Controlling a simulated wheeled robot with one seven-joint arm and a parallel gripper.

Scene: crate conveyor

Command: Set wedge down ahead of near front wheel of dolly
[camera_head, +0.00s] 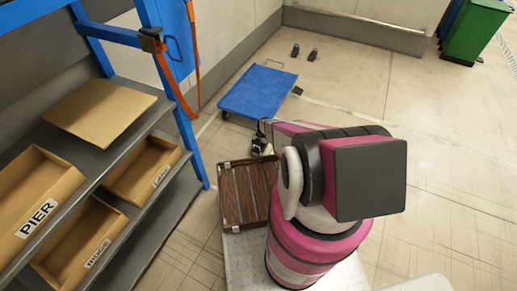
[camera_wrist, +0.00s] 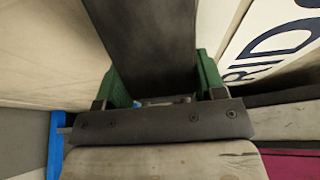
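The blue dolly (camera_head: 258,92) stands on the floor beyond my arm, with a handle at its far end. A small dark wedge-like block (camera_head: 297,90) is by its right side. Two more dark blocks (camera_head: 295,50) lie on the floor behind it, near the wall. In the wrist view my gripper (camera_wrist: 160,85) has its green fingers on either side of a dark grey wedge (camera_wrist: 150,45), which runs out of the top of the picture.
A blue-framed shelf (camera_head: 165,130) with labelled cardboard boxes (camera_head: 40,205) stands at the left. A brown slatted crate (camera_head: 238,195) is close to my arm. A green bin (camera_head: 475,32) is at the far right.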

